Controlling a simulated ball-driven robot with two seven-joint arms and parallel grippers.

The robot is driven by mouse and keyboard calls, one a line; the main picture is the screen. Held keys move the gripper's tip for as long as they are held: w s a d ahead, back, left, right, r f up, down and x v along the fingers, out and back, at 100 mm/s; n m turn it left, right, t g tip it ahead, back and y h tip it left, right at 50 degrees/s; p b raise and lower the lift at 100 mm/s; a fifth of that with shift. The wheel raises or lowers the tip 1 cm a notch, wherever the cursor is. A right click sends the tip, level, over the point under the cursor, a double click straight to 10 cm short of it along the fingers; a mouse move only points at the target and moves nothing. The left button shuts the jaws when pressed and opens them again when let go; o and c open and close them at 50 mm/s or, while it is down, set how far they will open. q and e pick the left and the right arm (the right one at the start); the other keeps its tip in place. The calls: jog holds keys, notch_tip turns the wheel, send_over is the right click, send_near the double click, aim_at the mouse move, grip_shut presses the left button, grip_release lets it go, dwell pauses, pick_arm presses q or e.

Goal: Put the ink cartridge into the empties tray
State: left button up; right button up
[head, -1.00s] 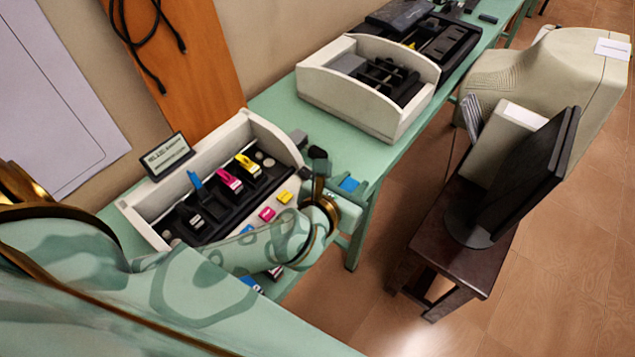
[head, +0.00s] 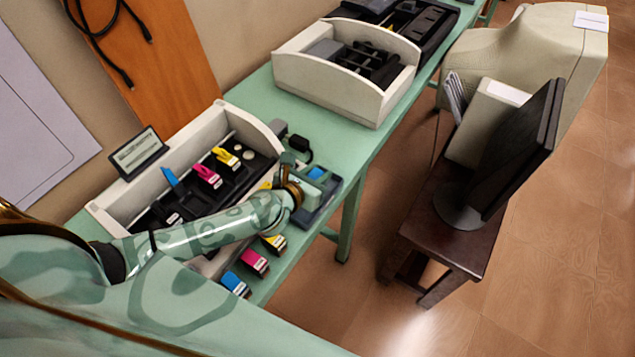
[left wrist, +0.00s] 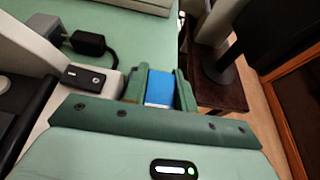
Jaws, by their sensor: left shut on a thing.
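My left gripper (head: 310,180) is shut on a blue ink cartridge (head: 317,173), above the green table near its front edge. In the left wrist view the cartridge (left wrist: 159,88) sits between the two green fingers of the gripper (left wrist: 158,88). Its lower part is hidden. Blue (head: 236,285), magenta (head: 254,262) and yellow (head: 273,243) cartridges stand along the table's front edge, left of the gripper. I cannot tell for certain which container is the empties tray. My right gripper is out of view.
A white open printer case (head: 110,205) with a black carriage and coloured parts stands behind my left arm. A second white case (head: 335,90) stands farther along the table (head: 340,145). Black adapters (left wrist: 88,42) lie beside the gripper. A dark stool (head: 455,245) holds a monitor.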

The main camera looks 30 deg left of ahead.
pick_arm(q)
notch_tip(320, 180, down, 4)
jog(key=shift+w+r+b, duration=0.15)
jog(key=shift+r+b, duration=0.1)
jog(key=shift+b, duration=0.5)
jog(key=shift+r, duration=0.1)
jog(key=o, duration=1)
jog(key=shift+c, duration=0.2)
